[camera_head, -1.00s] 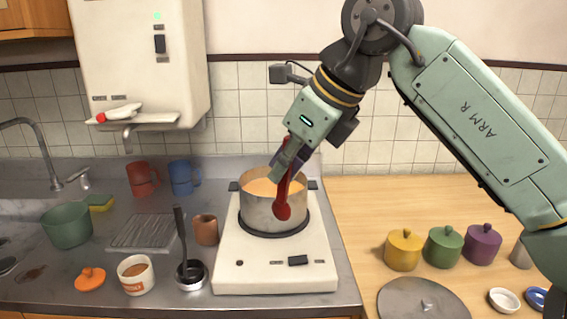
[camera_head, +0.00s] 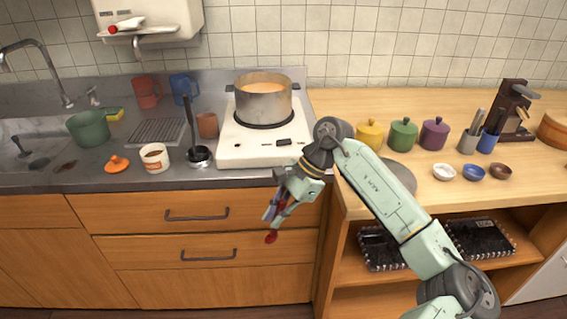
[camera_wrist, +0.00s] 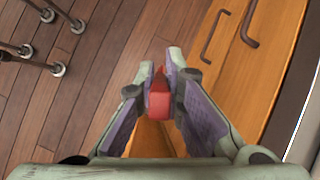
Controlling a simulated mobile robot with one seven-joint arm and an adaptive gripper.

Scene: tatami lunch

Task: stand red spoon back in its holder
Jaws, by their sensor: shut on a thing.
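The red spoon (camera_head: 271,237) hangs from my gripper (camera_head: 274,210), head down, in front of the wooden drawers and below the counter edge. In the wrist view my gripper (camera_wrist: 161,85) is shut on the red spoon (camera_wrist: 159,97), seen nearly end-on between the pads. A grey holder (camera_head: 467,143) with utensils stands on the wooden counter at the right, beside a blue holder (camera_head: 487,143) with utensils. I cannot tell which of them is the spoon's holder. Both are well to the right of and above my gripper in the head view.
A pot (camera_head: 263,102) of orange soup sits on the white stove (camera_head: 240,147). Yellow (camera_head: 370,134), green (camera_head: 403,135) and purple (camera_head: 434,135) lidded jars stand on the wooden counter. Small bowls (camera_head: 473,173) stand in front of the holders. A dark wooden stand (camera_head: 512,112) is behind them.

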